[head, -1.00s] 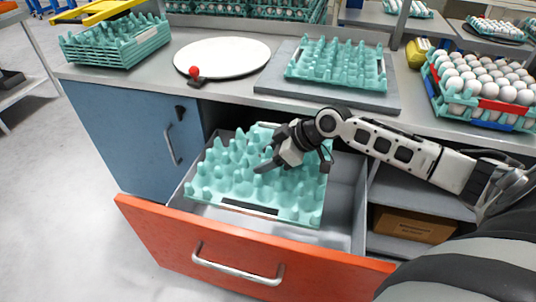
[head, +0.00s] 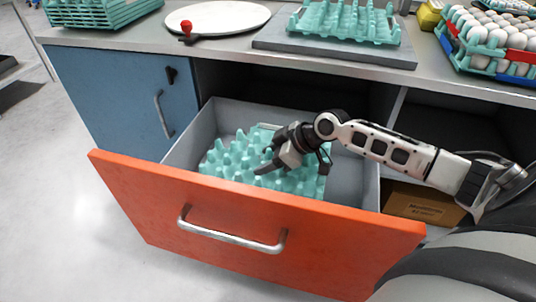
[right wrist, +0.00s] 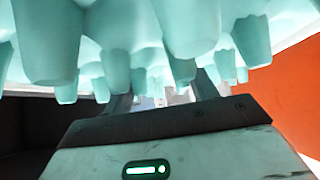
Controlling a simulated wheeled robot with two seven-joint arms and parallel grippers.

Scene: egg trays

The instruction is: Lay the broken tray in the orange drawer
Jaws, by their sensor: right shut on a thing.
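The teal tray (head: 222,160), with rows of pegs, is inside the open orange drawer (head: 330,235). Its near edge is hidden behind the drawer's front, so I cannot tell whether it rests on the drawer floor. No break can be made out in it. My right gripper (head: 267,165) is over the tray's right part and shut on it. In the right wrist view the tray's pegs (right wrist: 190,25) fill the top, close around the fingers (right wrist: 165,95), and the drawer's orange front (right wrist: 285,95) is at the right. My left gripper is not in view.
The grey counter above carries a tray stack (head: 95,10), a white disc (head: 225,18), a red-knobbed piece (head: 187,28), another teal tray on a grey slab (head: 285,40), and an egg stack (head: 485,45). A cardboard box (head: 420,205) sits on the shelf right of the drawer.

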